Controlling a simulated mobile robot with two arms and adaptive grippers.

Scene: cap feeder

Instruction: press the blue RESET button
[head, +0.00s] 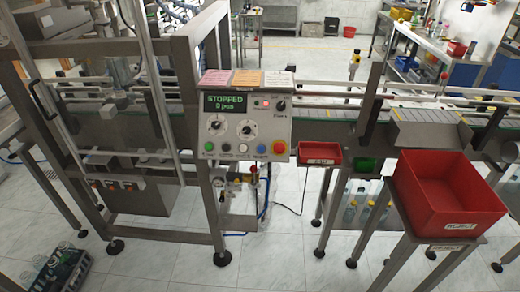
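The blue button (261,149) sits in the bottom row of a grey control panel (237,102) on the machine frame. It is between a white button (243,148) on its left and a large red button (279,147) on its right. A green button (209,147) and a dark one (226,147) are further left. The lettering by the buttons is too small to read. The panel's display (226,103) reads STOPPED, with a piece count below. Neither of my grippers is in view, and nothing covers the blue button.
A small red bin (320,163) is right of the panel. A large red bin (450,225) labelled REJECT stands on a stand at the right. A conveyor (420,113) runs behind. The floor in front of the panel (280,250) is clear.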

